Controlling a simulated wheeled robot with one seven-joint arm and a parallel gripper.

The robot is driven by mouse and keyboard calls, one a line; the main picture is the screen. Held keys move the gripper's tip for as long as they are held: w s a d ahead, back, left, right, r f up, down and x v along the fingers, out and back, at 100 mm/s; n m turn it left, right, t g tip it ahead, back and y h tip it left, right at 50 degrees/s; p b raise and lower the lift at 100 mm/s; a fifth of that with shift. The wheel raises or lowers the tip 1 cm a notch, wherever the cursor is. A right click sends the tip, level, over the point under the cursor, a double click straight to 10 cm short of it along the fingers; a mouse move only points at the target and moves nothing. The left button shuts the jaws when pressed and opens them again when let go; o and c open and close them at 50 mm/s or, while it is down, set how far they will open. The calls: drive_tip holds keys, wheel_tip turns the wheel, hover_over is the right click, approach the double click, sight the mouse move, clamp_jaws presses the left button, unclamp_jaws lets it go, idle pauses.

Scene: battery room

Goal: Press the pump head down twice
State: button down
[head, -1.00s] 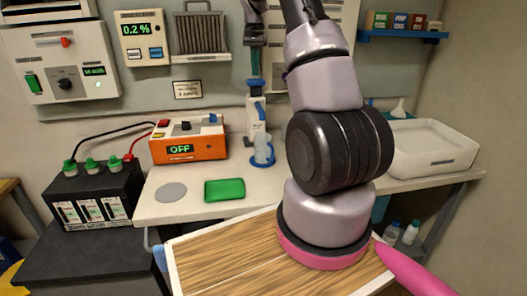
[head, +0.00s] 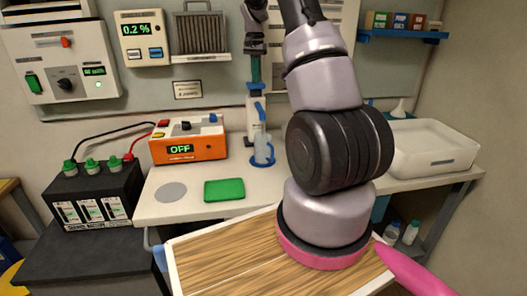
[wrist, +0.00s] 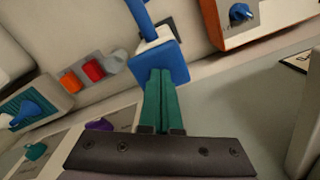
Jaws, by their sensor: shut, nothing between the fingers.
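The pump bottle (head: 256,120) is white with a blue pump head (head: 257,89) and stands upright near the back of the white bench. In the wrist view the pump head (wrist: 160,62) is a blue square block, with a blue spout (wrist: 138,14) pointing away. My gripper (head: 255,80) points straight down above the bottle, its green fingers closed together and empty. In the wrist view the fingertips (wrist: 161,74) lie over the near edge of the pump head and seem to meet its top; exact contact is hard to tell.
A clear blue-tinted jug (head: 263,150) stands just in front of the bottle. An orange charger (head: 188,140) is to the left, with a green tray (head: 224,190) in front. A white basin (head: 430,148) is at the right. The wall panel is close behind.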

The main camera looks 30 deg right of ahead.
drive_tip(key=shift+f, duration=1.3)
drive_tip(key=shift+r, duration=2.8)
wheel_tip(320, 180, up, 6)
